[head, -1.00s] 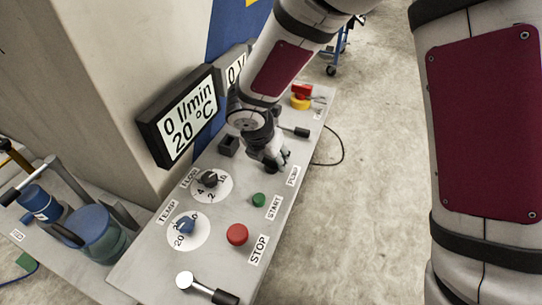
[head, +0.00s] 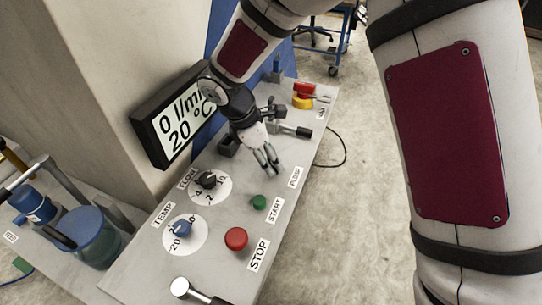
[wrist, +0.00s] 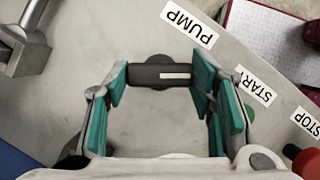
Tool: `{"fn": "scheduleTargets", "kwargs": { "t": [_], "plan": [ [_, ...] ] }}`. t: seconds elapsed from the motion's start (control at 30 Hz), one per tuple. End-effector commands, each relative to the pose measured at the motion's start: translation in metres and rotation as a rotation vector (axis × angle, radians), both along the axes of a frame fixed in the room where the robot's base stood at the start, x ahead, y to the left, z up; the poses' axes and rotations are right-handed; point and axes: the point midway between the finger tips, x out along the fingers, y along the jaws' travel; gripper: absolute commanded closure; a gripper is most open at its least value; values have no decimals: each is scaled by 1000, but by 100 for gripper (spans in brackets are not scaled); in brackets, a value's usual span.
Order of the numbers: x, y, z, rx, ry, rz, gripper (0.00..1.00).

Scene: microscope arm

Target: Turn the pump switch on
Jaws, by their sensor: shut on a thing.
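The pump switch (wrist: 162,75) is a dark bar-shaped knob with a white mark on a round base, beside the PUMP label (wrist: 188,25) in the wrist view. My gripper (wrist: 162,80) has its teal-padded fingers at the two ends of the bar and is shut on it. The white mark runs crosswise, toward the right finger. In the head view my gripper (head: 268,164) reaches down to the grey panel (head: 215,283) near the PUMP label (head: 295,177), and the fingers largely hide the switch.
The green START button (head: 259,202), red STOP button (head: 236,238), blue TEMP knob (head: 182,229) and black FLOW knob (head: 206,180) lie nearer. A black-handled lever (head: 290,130) is just beyond my gripper. The display (head: 180,120) reads 0 l/min, 20 °C.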

Motion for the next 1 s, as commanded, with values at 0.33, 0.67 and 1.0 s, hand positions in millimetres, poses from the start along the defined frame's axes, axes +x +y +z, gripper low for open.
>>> {"fn": "scheduleTargets", "kwargs": {
  "t": [0.33,0.67,1.0],
  "plan": [
    [3,0,-1,0,0,-311,78],
    [4,0,0,0,-1,-510,78],
    [4,-1,0,0,0,-586,78]
  ]
}}
